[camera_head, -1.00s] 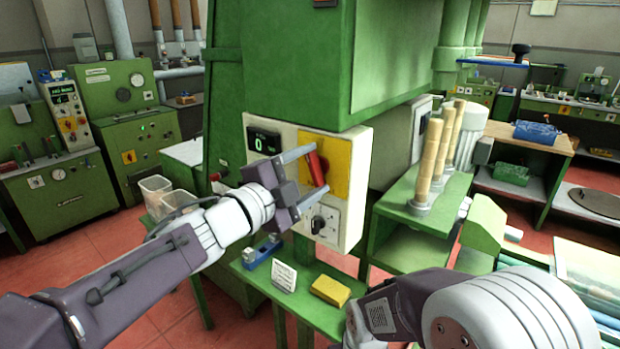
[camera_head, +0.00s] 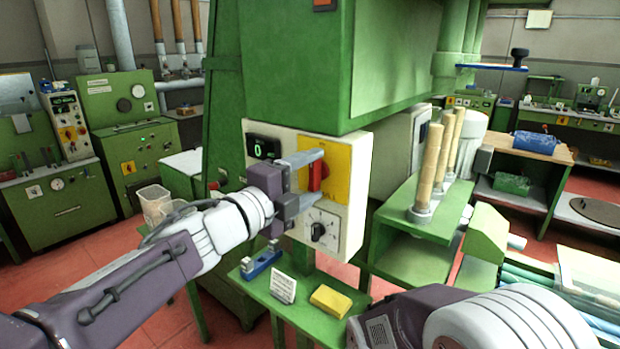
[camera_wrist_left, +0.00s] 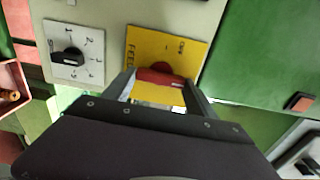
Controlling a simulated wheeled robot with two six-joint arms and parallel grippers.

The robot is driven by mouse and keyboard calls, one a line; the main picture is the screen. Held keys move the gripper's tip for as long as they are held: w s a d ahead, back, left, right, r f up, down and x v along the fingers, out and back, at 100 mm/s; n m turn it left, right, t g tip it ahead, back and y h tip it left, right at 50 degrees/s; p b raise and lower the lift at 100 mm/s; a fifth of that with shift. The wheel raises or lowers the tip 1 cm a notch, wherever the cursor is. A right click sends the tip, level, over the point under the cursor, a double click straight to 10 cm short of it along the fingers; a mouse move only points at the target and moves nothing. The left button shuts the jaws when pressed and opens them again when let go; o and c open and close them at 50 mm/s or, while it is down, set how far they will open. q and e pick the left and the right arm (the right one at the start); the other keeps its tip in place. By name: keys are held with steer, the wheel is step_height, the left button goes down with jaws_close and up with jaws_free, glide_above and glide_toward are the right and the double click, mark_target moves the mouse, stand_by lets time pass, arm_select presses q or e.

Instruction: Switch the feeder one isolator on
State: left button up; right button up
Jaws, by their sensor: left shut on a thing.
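The isolator is a red handle (camera_head: 317,178) on a yellow plate (camera_head: 340,166), on the front of a white switch box. In the head view the handle stands about upright. My left gripper (camera_head: 321,176) is shut on the red handle, one finger above it and one below. In the left wrist view the red handle (camera_wrist_left: 160,77) lies across between the two fingers (camera_wrist_left: 160,92). The yellow plate (camera_wrist_left: 168,48) carries black lettering, partly readable as "FEED". My right arm shows at the bottom right of the head view, its gripper out of frame.
A black rotary knob (camera_head: 319,231) sits below the handle, and a display (camera_head: 264,147) reading 0 is at its left. A green bench (camera_head: 300,303) below carries a yellow block (camera_head: 329,299), a card (camera_head: 283,287) and a blue item (camera_head: 261,261). Wooden-handled tools (camera_head: 428,170) stand at the right.

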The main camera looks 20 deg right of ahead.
arm_select(q)
steer(key=o, duration=1.4)
steer(key=shift+c, duration=0.2)
steer(key=v, duration=0.9)
